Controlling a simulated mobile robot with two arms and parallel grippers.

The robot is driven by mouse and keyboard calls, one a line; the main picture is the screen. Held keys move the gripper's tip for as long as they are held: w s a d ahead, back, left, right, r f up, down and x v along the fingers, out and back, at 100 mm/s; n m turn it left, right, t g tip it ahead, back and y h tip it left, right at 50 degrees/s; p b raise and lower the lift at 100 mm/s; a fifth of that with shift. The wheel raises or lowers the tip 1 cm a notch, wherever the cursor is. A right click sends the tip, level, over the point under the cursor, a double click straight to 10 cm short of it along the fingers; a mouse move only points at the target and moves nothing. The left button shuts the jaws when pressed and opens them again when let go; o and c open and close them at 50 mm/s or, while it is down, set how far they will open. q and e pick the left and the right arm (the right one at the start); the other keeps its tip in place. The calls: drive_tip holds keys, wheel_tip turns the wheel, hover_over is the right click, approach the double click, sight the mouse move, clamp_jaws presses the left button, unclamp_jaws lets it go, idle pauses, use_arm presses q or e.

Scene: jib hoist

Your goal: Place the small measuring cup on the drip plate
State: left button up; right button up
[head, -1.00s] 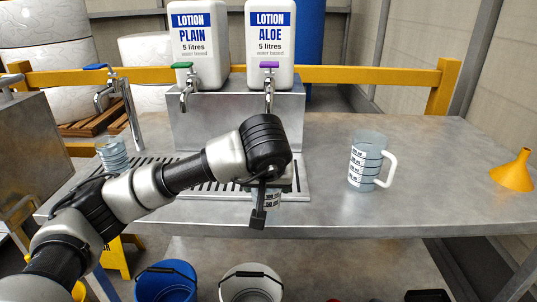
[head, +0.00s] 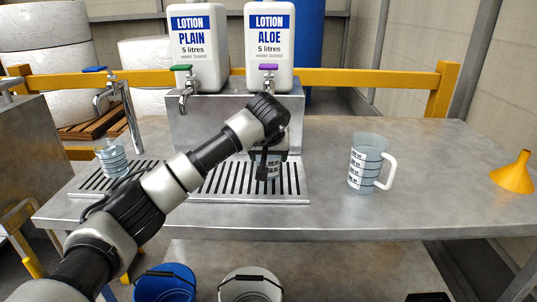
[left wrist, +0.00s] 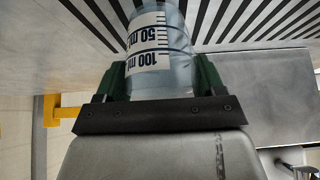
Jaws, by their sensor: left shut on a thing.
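The small measuring cup (left wrist: 165,50) is clear with black marks and a white label reading 50 and 100 ml. My left gripper (left wrist: 160,78) is shut on it, one finger on each side. In the head view the left gripper (head: 268,165) holds the cup (head: 272,168) over the right part of the slotted drip plate (head: 230,182), below the purple tap. The gripper hides part of the cup. I cannot tell whether the cup touches the plate. My right gripper is not in view.
A large measuring jug (head: 366,165) with a white handle stands right of the plate, and a yellow funnel (head: 514,172) at the far right. Another clear vessel (head: 112,158) stands at the left. Two lotion containers (head: 198,50) stand behind. The bench between plate and funnel is otherwise clear.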

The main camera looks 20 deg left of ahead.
use_arm(q)
drive_tip(key=shift+f, duration=0.1)
drive_tip(key=o, duration=0.9)
drive_tip(key=shift+s+r, duration=0.1)
drive_tip(key=shift+r, duration=0.15)
drive_tip(key=p+v, duration=0.1)
drive_tip(key=v, duration=1)
drive_tip(key=shift+s+r, duration=0.2)
drive_tip(key=shift+r, duration=0.1)
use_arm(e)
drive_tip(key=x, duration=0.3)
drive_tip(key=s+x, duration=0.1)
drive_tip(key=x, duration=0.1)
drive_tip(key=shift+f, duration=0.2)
